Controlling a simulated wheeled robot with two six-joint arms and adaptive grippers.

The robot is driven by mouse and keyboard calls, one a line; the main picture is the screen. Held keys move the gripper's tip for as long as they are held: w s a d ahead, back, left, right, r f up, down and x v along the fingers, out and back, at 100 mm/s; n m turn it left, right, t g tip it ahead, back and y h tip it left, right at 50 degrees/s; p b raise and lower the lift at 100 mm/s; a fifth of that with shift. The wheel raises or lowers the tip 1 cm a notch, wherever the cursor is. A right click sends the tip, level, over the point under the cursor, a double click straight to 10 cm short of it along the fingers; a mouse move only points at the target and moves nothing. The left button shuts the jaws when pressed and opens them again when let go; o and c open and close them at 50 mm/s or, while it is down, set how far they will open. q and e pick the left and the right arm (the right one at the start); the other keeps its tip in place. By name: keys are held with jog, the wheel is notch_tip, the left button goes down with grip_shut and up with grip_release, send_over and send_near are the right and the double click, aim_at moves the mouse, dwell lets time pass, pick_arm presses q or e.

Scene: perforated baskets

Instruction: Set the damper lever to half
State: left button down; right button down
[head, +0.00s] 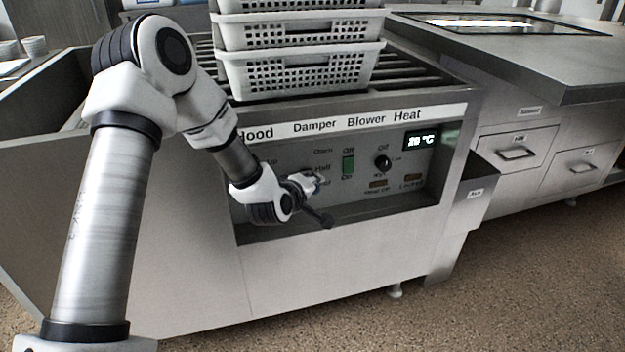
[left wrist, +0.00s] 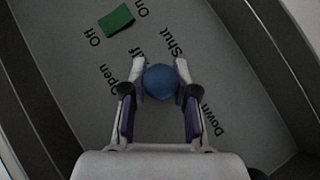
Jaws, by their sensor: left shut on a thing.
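The damper lever shows as a round blue knob (left wrist: 160,83) in the left wrist view, between my left gripper's two fingertips (left wrist: 161,68). The fingers are closed on its sides. The knob sits beside the partly hidden middle label, between the words Open (left wrist: 110,80) and Shut (left wrist: 175,46). In the head view my left gripper (head: 316,183) is at the control panel (head: 345,170) under the word Damper, and it hides most of the lever. The lever's shaft is not visible. My right gripper is not in view.
A green switch (head: 348,165) marked Off and On sits just right of the gripper, with a black round knob (head: 383,163) beyond it. A ledge lies below the panel. Stacked perforated baskets (head: 300,72) stand on the rollers above. A steel counter (head: 540,60) is at right.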

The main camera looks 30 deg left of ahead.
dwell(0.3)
pick_arm(q)
jog(key=c, duration=0.9)
grip_release()
jog(key=shift+s, duration=0.1)
jog(key=v, duration=1.1)
jog(key=shift+s+r, duration=0.25)
jog(key=shift+s, duration=0.1)
